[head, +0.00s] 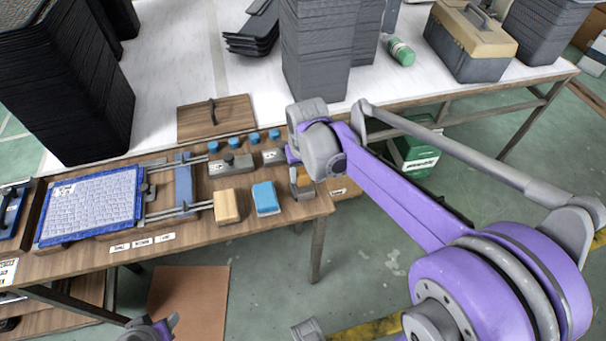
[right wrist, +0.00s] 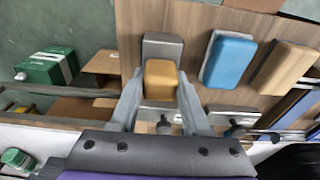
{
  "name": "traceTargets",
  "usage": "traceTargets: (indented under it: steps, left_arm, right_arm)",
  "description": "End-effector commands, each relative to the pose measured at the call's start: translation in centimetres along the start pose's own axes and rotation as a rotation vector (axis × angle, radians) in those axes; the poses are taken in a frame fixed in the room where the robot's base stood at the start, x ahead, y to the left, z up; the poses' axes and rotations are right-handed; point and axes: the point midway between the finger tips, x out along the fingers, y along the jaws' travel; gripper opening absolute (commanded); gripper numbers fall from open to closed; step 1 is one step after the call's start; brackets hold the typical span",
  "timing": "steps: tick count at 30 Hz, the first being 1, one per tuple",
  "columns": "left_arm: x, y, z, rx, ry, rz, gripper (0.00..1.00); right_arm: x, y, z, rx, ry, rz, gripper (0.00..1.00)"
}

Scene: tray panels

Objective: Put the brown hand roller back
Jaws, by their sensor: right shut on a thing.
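The brown hand roller (right wrist: 160,80) shows in the right wrist view as a yellow-brown block between the fingers of my right gripper (right wrist: 160,103). The gripper is shut on it. A grey block (right wrist: 162,46) shows right beside it, and I cannot tell whether the two are joined or touching. In the head view the right gripper (head: 301,178) is at the right end of the wooden bench (head: 270,222), right of a blue block (head: 265,198) and a tan block (head: 227,206). My arm hides part of it there. My left gripper (head: 152,328) barely shows at the bottom edge, its fingers unclear.
A blue-framed panel (head: 90,207) lies left on the bench, beside metal rails and grey blocks. Several small blue knobs stand behind. A wooden lid with a handle (head: 216,118) lies farther back. Stacks of dark trays (head: 317,50) and a toolbox (head: 470,42) stand on the white table.

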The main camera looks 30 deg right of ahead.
Motion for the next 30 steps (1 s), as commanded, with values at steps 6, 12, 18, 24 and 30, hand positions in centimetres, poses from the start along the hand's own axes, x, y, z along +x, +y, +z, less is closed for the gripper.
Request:
traceTargets:
  steps: [6,12,18,24,30]
  left_arm:
    - [0.0,0.0,0.0,0.000,0.000,0.000,0.50]
    - [0.3,0.0,0.2,0.000,-0.001,0.000,0.50]
    - [0.6,0.0,0.4,0.000,-0.002,0.000,0.50]
    - [0.7,0.0,0.4,0.000,-0.003,0.000,0.50]
    - [0.6,0.0,0.4,0.000,-0.002,0.000,0.50]
  right_arm:
    - [0.2,0.0,0.0,0.000,0.000,0.000,0.00]
    - [0.6,0.0,0.1,0.000,0.000,0.000,0.00]
    - [1.3,0.0,0.2,0.000,-0.001,0.000,0.00]
    - [1.6,0.0,0.3,0.000,-0.003,0.000,0.52]
    - [1.4,0.0,0.3,0.000,-0.004,-0.001,0.77]
